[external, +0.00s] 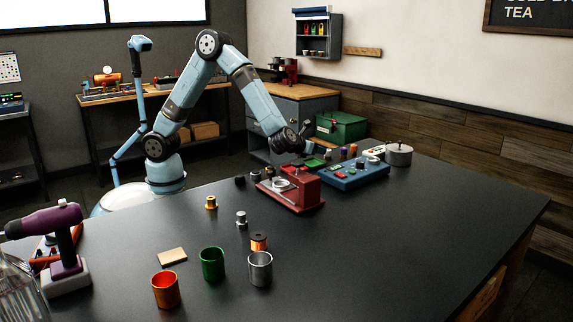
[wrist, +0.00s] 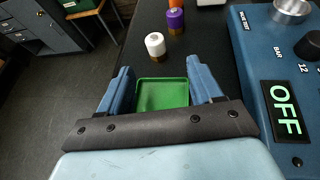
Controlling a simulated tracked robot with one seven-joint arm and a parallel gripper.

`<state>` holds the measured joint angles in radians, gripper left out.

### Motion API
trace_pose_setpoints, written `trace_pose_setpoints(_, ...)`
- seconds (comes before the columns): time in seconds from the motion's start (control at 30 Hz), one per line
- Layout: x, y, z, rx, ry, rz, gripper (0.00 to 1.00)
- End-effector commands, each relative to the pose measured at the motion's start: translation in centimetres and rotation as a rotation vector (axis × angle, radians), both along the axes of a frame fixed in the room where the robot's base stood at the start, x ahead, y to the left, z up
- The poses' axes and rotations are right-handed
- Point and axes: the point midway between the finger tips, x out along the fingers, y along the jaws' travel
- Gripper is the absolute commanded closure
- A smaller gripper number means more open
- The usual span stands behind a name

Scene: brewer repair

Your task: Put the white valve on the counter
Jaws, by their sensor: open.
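The white valve (wrist: 155,45), a white cylinder on a brass-coloured base, stands upright on the dark counter (wrist: 138,28) in the wrist view. It is small beside the blue machine in the external view (external: 328,154). My gripper (wrist: 162,85) is open, with its two blue fingers apart and nothing held between them. A green tray (wrist: 162,94) shows between the fingers. The white valve is ahead of the fingertips, apart from them. In the external view my gripper is low over the counter's far edge, partly hidden by my wrist.
A purple valve (wrist: 176,20) stands just beyond the white one, with an orange piece (wrist: 175,4) behind. The blue machine (wrist: 262,55) with an OFF display is close on the right. A red machine (external: 292,190) stands nearby. The counter's right part is clear.

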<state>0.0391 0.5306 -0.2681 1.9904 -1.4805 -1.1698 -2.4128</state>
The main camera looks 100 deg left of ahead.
Motion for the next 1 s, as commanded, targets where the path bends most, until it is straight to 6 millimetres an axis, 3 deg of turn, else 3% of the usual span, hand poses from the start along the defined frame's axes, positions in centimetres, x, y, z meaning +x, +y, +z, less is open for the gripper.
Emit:
trace_pose_setpoints(0.27,0.7,-2.1,8.2,0.167,0.147,-0.439,0.35)
trace_pose_setpoints(0.47,-1.2,-4.4,14.1,0.412,0.290,-0.803,0.35)
trace_pose_setpoints(0.7,-6.4,-7.0,19.1,0.799,0.475,-1.192,0.35)
trace_pose_setpoints(1.0,-16.3,-8.5,21.8,1.365,0.736,-1.599,0.35)
